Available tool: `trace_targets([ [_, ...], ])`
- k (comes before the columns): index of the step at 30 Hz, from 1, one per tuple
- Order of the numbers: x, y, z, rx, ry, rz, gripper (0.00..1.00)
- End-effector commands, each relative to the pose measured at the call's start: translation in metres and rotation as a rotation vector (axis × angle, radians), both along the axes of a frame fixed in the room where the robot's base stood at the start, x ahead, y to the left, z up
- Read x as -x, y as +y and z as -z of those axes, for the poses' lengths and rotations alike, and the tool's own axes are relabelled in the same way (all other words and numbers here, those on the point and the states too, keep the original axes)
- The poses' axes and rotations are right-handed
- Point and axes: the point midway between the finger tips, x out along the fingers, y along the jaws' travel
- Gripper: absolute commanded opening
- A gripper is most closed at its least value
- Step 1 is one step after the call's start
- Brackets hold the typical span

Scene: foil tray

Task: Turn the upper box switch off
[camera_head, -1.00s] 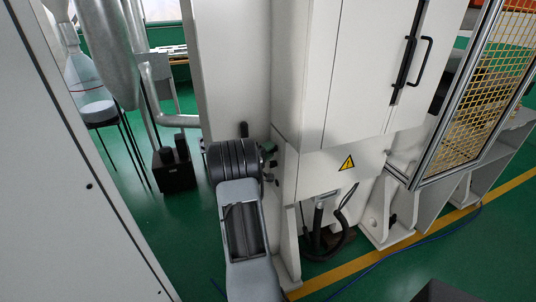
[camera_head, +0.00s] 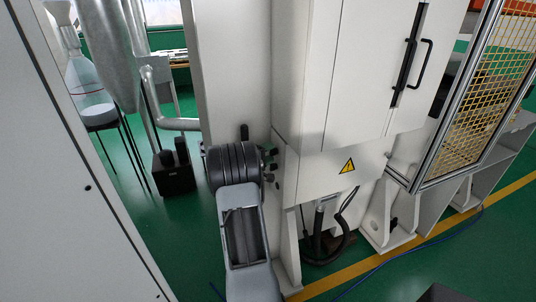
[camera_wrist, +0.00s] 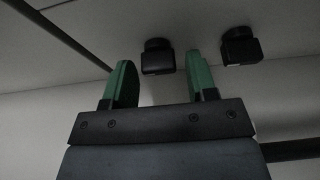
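Two black switch knobs stick out from a pale grey panel in the wrist view. One knob (camera_wrist: 157,57) appears between my finger tips, and the other knob (camera_wrist: 240,46) is to the right, outside my right finger. I cannot tell which is the upper switch. My gripper (camera_wrist: 160,73) is open, with two green fingers spread apart and nothing held. Contact with the nearer knob is not visible. In the head view, my dark wrist is beside the left side of the white machine cabinet (camera_head: 320,172), and largely hides the fingers and knobs.
The cabinet has a yellow warning sign (camera_head: 347,166) and black door handles. A yellow mesh guard (camera_head: 490,95) stands at the right. A black floor box (camera_head: 174,178) and a stool (camera_head: 98,115) are at the left. Dark hoses hang under the cabinet. Green floor shows at the left.

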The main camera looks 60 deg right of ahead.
Motion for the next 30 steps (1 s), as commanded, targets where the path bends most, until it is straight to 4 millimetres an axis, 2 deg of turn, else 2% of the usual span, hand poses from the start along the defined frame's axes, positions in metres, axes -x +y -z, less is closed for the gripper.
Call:
trace_targets([
  [9, 0.0, 0.0, 0.0, 0.001, -0.001, 0.001, 0.6],
  [13, -0.003, 0.009, 0.0, 0.001, -0.002, -0.002, 0.6],
  [30, -0.028, 0.111, 0.0, 0.001, -0.001, -0.002, 0.6],
])
